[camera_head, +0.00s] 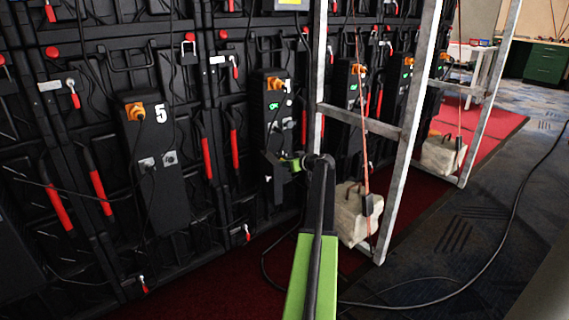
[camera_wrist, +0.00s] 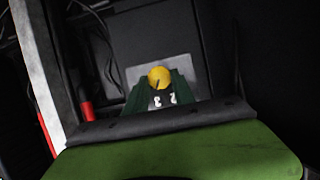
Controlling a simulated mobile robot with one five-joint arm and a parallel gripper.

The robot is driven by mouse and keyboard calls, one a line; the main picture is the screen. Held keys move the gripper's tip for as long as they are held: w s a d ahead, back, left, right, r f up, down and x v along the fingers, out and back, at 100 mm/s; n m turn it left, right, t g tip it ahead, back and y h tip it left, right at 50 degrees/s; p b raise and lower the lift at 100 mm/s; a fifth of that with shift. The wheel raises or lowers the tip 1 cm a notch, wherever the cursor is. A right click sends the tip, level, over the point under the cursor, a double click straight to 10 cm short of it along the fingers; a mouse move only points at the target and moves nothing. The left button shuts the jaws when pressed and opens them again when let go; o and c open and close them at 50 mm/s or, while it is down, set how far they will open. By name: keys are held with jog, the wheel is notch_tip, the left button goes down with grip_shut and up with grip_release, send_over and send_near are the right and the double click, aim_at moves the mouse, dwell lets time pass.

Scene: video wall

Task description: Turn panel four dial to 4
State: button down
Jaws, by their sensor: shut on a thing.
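The yellow dial (camera_wrist: 159,76) sits on a grey plate (camera_wrist: 190,68) in the wrist view. It has a dark pointer line, and small white digits show just below it, which I cannot read surely. My gripper (camera_wrist: 160,88) has a dark green finger on each side of the dial and is shut on it. In the head view my gripper (camera_head: 284,164) is at the lower part of the black panel box (camera_head: 270,130) right of panel 5. That box has an orange connector and a green display; its number is partly hidden. The dial is hidden there.
The panel 5 box (camera_head: 155,165) is to the left. A metal frame (camera_head: 395,185) stands close right of my arm, with sandbags (camera_head: 352,208) at its foot. Red handles line the wall. A black cable (camera_head: 500,225) crosses the carpet at right.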

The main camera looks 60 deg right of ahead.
jog(key=shift+w+d+f+m+t+y+b, duration=0.1)
jog(key=shift+m+t+y+b, duration=0.3)
jog(key=shift+m+y, duration=0.5)
jog(key=shift+d+f+m+t+y+b, duration=0.1)
jog(key=shift+m+t+y+b, duration=0.3)
jog(key=shift+m, duration=0.8)
jog(key=shift+a+r, duration=0.1)
jog(key=shift+a, duration=0.05)
jog(key=c, duration=1.1)
grip_release()
jog(key=shift+o, duration=0.2)
jog(key=p+v, duration=0.5)
jog(key=v, duration=1.2)
jog(key=shift+s+r, duration=0.15)
jog(key=shift+s, duration=0.1)
